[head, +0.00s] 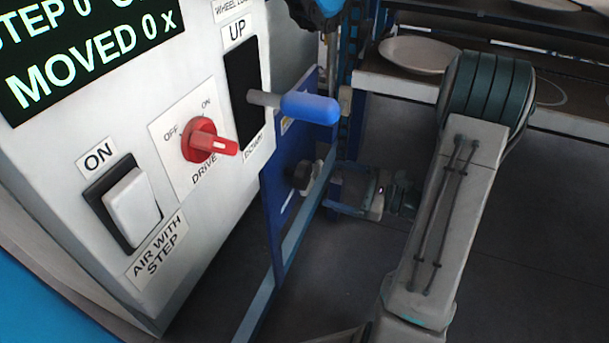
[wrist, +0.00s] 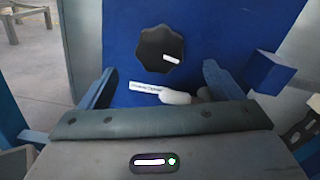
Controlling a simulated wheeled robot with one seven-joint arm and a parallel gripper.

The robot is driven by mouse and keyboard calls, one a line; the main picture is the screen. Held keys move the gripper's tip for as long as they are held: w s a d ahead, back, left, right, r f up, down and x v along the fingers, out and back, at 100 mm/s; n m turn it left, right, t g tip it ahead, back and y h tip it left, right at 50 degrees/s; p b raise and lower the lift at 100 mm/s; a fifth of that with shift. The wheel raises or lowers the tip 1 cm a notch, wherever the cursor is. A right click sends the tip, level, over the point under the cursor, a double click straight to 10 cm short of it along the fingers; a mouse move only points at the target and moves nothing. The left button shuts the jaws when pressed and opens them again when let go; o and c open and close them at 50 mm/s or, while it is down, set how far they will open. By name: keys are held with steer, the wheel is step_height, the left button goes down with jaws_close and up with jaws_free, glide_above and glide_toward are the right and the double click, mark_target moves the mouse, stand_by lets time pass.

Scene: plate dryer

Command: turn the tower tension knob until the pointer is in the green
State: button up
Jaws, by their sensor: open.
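The tension knob appears to be the black, lobed knob (wrist: 160,48) with a white mark, on a blue panel (wrist: 220,25) in the wrist view. In the head view the black knob (head: 302,175) shows low on the panel's side. My gripper (head: 333,188) is beside it, on its right. In the wrist view my gripper (wrist: 158,72) is open, with one finger on each side below the knob and nothing visibly held. A white label strip (wrist: 146,87) and a pale rounded piece (wrist: 177,97) show between the fingers. I cannot make out a pointer or green zone.
A white control box (head: 215,80) with a red drive knob (head: 208,142), a white rocker switch (head: 132,207) and a blue-handled lever (head: 308,107) stands at left. A blue block (wrist: 267,73) sits right of the fingers. A rack with a plate (head: 418,54) is behind.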

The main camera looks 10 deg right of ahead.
mark_target(309, 176)
steer(key=b+x, duration=0.2)
steer(key=x, duration=0.7)
steer(key=c, duration=1)
steer(key=shift+p, duration=0.35)
